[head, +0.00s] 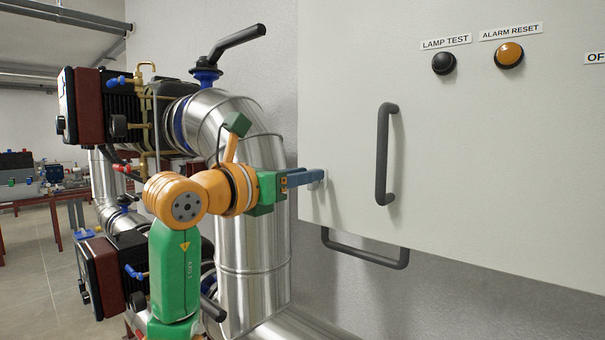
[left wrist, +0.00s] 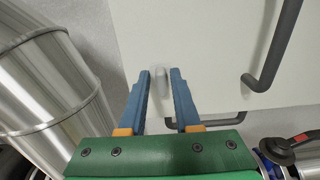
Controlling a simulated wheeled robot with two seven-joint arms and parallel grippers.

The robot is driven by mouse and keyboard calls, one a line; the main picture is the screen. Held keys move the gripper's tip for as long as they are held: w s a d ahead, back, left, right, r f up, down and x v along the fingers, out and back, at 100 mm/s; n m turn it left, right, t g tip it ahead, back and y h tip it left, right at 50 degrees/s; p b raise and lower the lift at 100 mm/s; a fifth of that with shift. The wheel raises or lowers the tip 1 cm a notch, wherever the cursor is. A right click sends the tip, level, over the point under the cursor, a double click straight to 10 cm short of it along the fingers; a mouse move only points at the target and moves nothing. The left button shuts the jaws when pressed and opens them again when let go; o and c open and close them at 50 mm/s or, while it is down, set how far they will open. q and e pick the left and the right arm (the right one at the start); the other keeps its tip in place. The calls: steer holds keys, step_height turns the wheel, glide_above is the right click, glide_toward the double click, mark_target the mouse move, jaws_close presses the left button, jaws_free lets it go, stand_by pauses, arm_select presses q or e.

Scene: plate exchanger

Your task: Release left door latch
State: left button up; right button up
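The left door latch is a small pale grey piece (left wrist: 161,81) on the door near the cabinet's left edge. In the left wrist view it shows in the gap between my left gripper's fingertips (left wrist: 160,74). In the head view my left gripper (head: 311,178) reaches right to the cabinet's left edge, and its blue fingers largely hide the latch. The fingers stand apart, one on each side of the latch. I cannot tell whether either finger touches it. The cabinet door (head: 350,75) looks closed. My right gripper is not in view.
A dark vertical door handle (head: 383,155) is right of the latch, and a dark bar handle (head: 365,250) sits below the cabinet. A black button (head: 443,63) and an orange button (head: 509,55) are above. Large silver pipes (head: 250,245) stand close behind my left arm.

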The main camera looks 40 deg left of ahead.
arm_select(q)
jaws_close()
steer(key=n, duration=0.6)
steer(key=n+b, duration=0.1)
steer(key=n, duration=0.4)
steer(key=a+f+n, duration=0.1)
steer(key=n, duration=0.5)
steer(key=shift+n, duration=0.6)
stand_by(0.3)
